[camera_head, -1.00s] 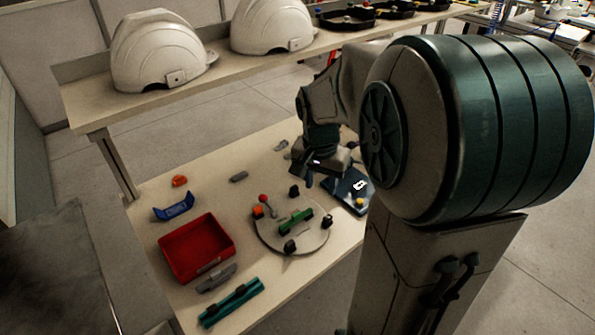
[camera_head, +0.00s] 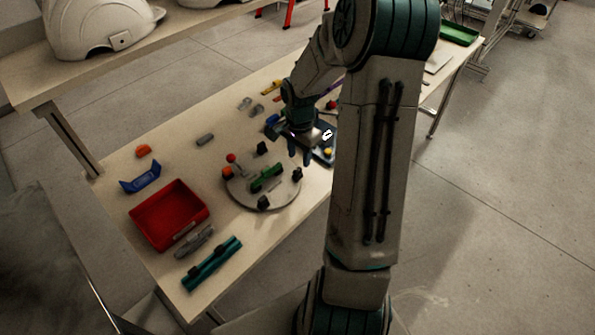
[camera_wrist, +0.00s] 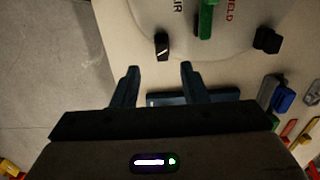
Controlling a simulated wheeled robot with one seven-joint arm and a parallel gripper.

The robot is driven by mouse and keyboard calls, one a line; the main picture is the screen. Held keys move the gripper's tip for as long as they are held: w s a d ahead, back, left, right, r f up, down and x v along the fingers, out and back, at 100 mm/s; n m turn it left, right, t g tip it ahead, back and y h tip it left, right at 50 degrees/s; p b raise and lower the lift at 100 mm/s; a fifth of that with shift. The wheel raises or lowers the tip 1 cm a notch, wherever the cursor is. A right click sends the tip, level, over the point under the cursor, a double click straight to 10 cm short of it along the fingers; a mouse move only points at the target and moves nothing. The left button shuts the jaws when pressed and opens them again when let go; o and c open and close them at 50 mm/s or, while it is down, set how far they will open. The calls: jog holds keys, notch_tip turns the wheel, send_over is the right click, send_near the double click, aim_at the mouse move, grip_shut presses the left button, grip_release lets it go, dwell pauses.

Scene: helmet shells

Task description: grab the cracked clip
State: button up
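Several small black clips stand around the round pale plate (camera_head: 238,192). One black clip (camera_wrist: 162,46) with a pale line across it stands at the plate's edge in the wrist view, just beyond the gap between my fingertips. It appears to be the clip at the plate's right edge in the head view (camera_head: 297,173). Another black clip stands farther right in the wrist view (camera_wrist: 267,40). I cannot tell for certain which clip is cracked. My gripper (camera_wrist: 160,68) is open and empty, fingers apart, near the plate's edge; it also shows in the head view (camera_head: 299,156).
A green piece (camera_head: 267,178) lies on the plate. A dark blue tray (camera_wrist: 220,97) lies below my gripper. A red bin (camera_head: 150,222), blue bracket (camera_head: 140,178) and teal piece (camera_head: 212,265) are at left. Colored parts (camera_wrist: 282,97) lie at right in the wrist view.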

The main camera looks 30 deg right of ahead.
aim_at(297, 169)
jog(key=shift+w+a+f+p, duration=0.15)
jog(key=shift+f+p, duration=0.1)
jog(key=shift+f, duration=1.15)
jog(key=shift+s+a+f+p, duration=0.1)
jog(key=shift+f+p, duration=0.15)
jog(key=shift+f, duration=1.1)
grip_shut()
